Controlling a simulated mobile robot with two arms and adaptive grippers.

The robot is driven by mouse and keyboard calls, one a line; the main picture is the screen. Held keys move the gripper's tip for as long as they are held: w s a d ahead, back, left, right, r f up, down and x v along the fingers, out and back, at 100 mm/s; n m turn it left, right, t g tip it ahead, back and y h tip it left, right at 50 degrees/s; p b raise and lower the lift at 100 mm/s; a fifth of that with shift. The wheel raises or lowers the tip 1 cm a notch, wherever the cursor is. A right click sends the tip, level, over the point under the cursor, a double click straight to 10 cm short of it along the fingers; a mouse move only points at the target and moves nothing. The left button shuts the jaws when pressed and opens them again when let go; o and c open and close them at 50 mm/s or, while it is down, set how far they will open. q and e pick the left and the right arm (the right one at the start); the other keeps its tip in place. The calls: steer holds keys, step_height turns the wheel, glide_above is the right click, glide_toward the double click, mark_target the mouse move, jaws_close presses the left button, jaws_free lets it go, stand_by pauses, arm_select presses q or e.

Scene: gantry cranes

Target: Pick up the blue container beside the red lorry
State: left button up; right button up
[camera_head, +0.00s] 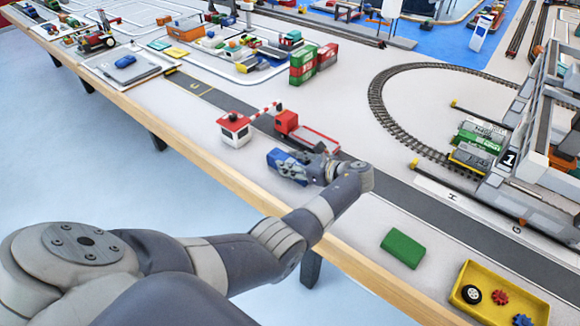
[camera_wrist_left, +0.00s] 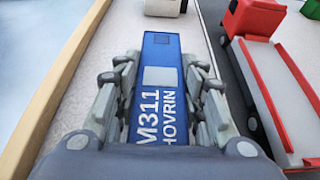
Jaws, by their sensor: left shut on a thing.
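The blue container (camera_head: 275,158) is beside the red lorry (camera_head: 305,131), on the side nearer the table's front edge. In the left wrist view the blue container (camera_wrist_left: 160,88) shows white lettering "M311 HOVRIN" and lies lengthwise between the fingers. My left gripper (camera_head: 288,167) is shut on it, and the fingers (camera_wrist_left: 162,85) press on both long sides. Whether the container touches the table is hidden. The red lorry (camera_wrist_left: 262,60), with an empty flatbed, stands to the right in the wrist view. My right gripper is not in view.
A white gatehouse with a red roof (camera_head: 234,128) and a striped barrier stands just past the container. A green block (camera_head: 402,248) and a yellow tray (camera_head: 500,302) lie to the right. Stacked green and red containers (camera_head: 303,65) stand farther back. The wooden table edge (camera_wrist_left: 62,85) runs close by.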

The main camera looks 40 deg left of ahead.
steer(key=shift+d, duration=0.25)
arm_select(q)
steer(key=shift+r, duration=0.15)
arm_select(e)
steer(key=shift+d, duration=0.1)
